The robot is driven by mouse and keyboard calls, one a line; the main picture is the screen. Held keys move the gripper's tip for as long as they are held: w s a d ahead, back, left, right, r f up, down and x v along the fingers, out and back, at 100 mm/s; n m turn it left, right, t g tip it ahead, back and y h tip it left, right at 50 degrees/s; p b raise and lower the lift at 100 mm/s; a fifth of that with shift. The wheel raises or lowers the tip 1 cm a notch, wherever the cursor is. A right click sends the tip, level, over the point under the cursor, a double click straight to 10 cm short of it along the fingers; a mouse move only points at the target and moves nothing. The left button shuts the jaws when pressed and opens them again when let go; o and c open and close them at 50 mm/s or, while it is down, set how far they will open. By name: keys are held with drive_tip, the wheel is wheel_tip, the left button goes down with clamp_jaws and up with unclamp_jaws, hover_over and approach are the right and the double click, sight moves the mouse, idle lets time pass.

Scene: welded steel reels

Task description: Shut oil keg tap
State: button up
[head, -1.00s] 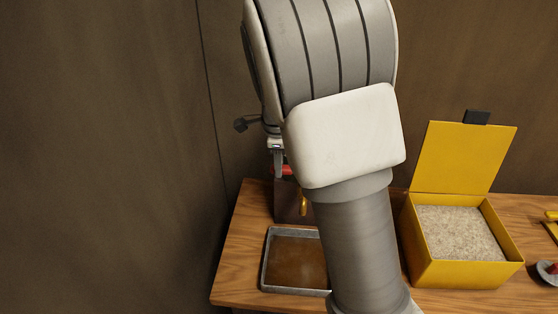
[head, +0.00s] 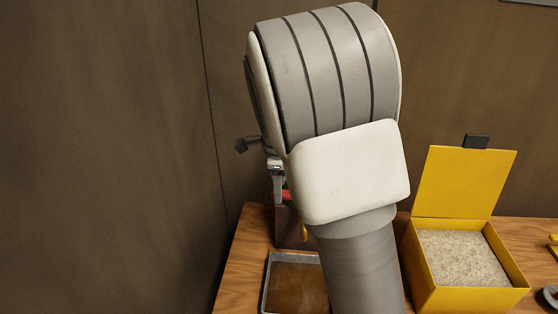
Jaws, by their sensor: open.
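The oil keg (head: 288,232) is a dark brown body at the back left of the wooden bench, mostly hidden behind my arm in the head view. A brass tap (head: 304,231) shows at its front, partly covered by my arm. A red part (head: 286,195), which looks like the tap's handle, shows just above. My gripper (head: 279,190) is open and points down beside the red part. Its fingers are small and partly hidden, so I cannot tell whether they touch the red part.
A metal tray (head: 266,284) with brown liquid lies on the bench (head: 236,262) below the tap. A yellow box (head: 470,298) with its lid raised holds grey granules to the right. Brown walls (head: 110,150) stand close behind and to the left.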

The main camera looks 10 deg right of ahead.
drive_tip(key=s+r, duration=0.3)
drive_tip(key=r, duration=1.3)
drive_tip(key=shift+a, duration=0.45)
drive_tip(key=s+d+f+n+t, duration=0.1)
drive_tip(key=s+f+n, duration=0.1)
drive_tip(key=s+n, duration=0.9)
drive_tip(key=s+d+f+n+t+b, duration=0.1)
drive_tip(key=s+f+n+t, duration=0.1)
drive_tip(key=s+n, duration=0.8)
drive_tip(key=s+f, duration=0.1)
drive_tip(key=s, duration=0.2)
drive_tip(key=shift+s+f+n+t+y, duration=0.2)
drive_tip(key=shift+s+n+t+y, duration=0.1)
drive_tip(key=shift+n+y, duration=0.1)
drive_tip(key=shift+c, duration=0.6)
